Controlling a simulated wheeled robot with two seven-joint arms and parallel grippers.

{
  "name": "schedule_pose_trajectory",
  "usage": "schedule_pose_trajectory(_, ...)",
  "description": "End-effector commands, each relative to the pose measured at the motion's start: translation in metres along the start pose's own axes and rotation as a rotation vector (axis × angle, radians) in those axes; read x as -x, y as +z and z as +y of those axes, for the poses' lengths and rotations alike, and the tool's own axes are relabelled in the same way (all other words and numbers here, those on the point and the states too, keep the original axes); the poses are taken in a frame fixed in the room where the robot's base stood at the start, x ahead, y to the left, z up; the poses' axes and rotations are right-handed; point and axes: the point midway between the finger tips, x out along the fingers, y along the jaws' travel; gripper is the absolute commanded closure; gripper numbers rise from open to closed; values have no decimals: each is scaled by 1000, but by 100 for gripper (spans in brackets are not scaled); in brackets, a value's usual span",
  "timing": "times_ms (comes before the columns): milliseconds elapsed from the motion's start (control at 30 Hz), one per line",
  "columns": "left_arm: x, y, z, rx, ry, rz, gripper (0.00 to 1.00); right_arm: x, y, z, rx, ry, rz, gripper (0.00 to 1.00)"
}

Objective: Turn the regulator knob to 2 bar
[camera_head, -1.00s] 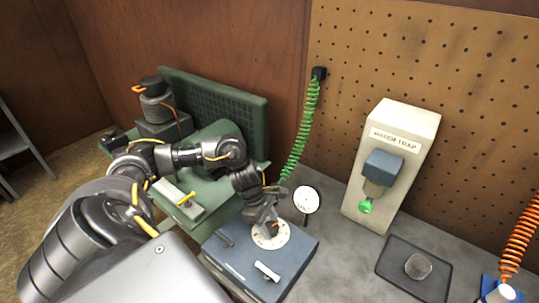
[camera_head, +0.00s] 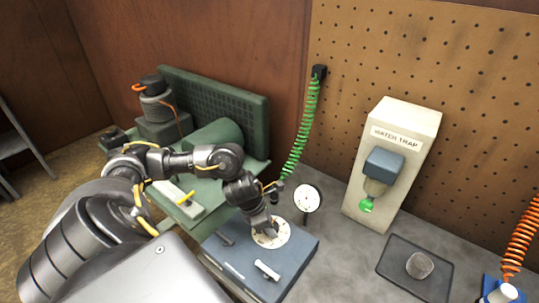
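The regulator is a blue-grey box (camera_head: 290,270) on the bench with a round white dial plate (camera_head: 282,238) on its top. My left gripper (camera_head: 270,230) points down over the dial plate, and its fingers hide the knob at the centre. I cannot tell whether the fingers are closed on the knob. A white round gauge (camera_head: 307,198) stands behind the box; its reading is too small to make out. A white lever (camera_head: 267,270) lies on the box's top near the front. My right gripper is not in view.
A green machine (camera_head: 215,140) stands left of the box. A green coiled hose (camera_head: 299,130) hangs behind. A water trap (camera_head: 385,165) stands right, with a dark tray (camera_head: 395,276) holding a grey lump (camera_head: 419,265) before it. Grey bench between box and tray is clear.

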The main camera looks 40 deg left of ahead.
Motion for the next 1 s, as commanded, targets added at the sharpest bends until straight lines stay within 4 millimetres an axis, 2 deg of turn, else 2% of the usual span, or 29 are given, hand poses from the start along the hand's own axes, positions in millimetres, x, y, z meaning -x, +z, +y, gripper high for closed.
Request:
schedule_pose_trajectory(600, 5, 4, -3, 502, 208, 0, 77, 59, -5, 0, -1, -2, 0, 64)
schedule_pose_trajectory(1000, 2, 3, -2, 666, 277, -2, 77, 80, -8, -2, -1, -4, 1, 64)
